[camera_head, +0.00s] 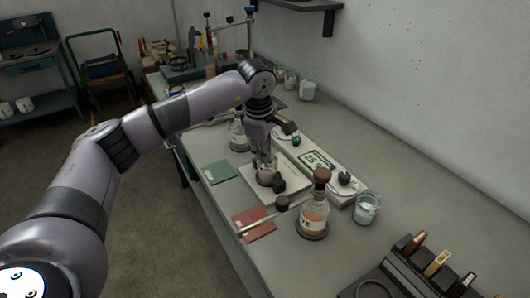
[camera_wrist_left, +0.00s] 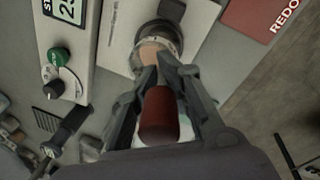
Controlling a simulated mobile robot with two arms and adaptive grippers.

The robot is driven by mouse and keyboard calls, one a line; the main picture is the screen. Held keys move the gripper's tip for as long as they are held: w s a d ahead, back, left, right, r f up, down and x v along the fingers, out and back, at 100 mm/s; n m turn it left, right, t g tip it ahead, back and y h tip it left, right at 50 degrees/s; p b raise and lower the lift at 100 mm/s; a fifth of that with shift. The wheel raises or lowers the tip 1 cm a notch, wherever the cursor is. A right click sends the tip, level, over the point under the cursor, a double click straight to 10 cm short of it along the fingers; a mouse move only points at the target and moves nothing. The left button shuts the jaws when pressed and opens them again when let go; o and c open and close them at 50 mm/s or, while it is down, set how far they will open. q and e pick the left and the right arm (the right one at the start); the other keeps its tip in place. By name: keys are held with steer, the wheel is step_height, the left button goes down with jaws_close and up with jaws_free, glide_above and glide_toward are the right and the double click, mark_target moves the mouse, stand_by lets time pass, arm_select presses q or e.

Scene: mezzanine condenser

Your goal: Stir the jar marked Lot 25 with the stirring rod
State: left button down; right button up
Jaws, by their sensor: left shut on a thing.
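My left gripper (camera_head: 262,158) points down over a small jar (camera_head: 267,172) that stands on a white plate. In the left wrist view its fingers (camera_wrist_left: 163,78) are shut around a piece with a thick red-brown handle (camera_wrist_left: 160,115), which looks like the stirring rod. The open jar (camera_wrist_left: 150,52) lies just beyond the fingertips, with tan contents and a dark ring around it. The fingers hide the rod's lower end, so I cannot tell whether it is in the contents. No lot mark is readable on the jar. My right gripper is out of view.
A stoppered bottle (camera_head: 313,216) with orange contents stands close in front. A long white instrument (camera_head: 318,161) with a display lies to the right, near a glass of pale stuff (camera_head: 367,208). A red card (camera_head: 254,223) and a green card (camera_head: 220,173) lie along the left edge.

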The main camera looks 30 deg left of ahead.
arm_select(q)
step_height(320, 180, up, 2)
steer(key=shift+s+r+p, duration=0.15)
steer(key=shift+r+p, duration=0.1)
steer(key=shift+p, duration=0.45)
steer(key=shift+s+r+p, duration=0.2)
steer(key=shift+r+p, duration=0.5)
steer(key=shift+r, duration=0.45)
steer(key=shift+s+r+p, duration=0.15)
steer(key=shift+r+p, duration=0.55)
steer(key=shift+r, duration=0.45)
steer(key=shift+r+p, duration=1.7)
steer(key=shift+r, duration=0.85)
steer(key=shift+f, duration=0.1)
